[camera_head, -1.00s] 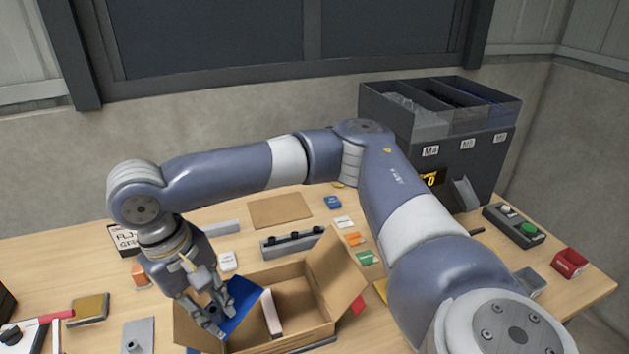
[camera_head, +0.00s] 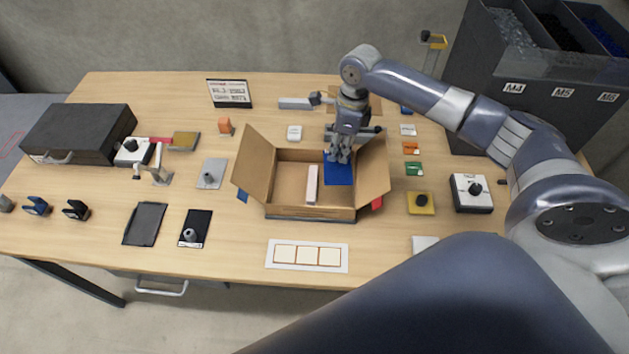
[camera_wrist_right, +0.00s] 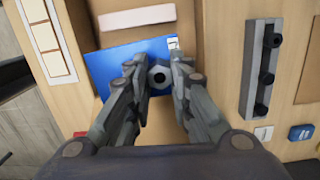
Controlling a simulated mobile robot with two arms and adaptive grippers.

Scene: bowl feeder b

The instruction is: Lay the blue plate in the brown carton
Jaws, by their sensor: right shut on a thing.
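The blue plate (camera_head: 338,172) shows over the right part of the brown carton (camera_head: 310,212) in the head view. My right gripper (camera_head: 338,158) points down and is shut on the plate's grey knob (camera_wrist_right: 158,76). The wrist view shows the plate (camera_wrist_right: 112,68) between and beyond the fingers (camera_wrist_right: 157,72). I cannot tell whether the plate touches the carton floor. The carton is open, with its side flaps spread outward. A pale pink block (camera_head: 312,184) lies inside, left of the plate. My left gripper is not in view.
A dark rail with knobs (camera_wrist_right: 262,68) lies behind the carton. A white card with three squares (camera_head: 307,256) lies in front. Orange and green pieces (camera_head: 413,168) and a yellow pad (camera_head: 420,203) lie to the right. A black case (camera_head: 78,133) stands far left.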

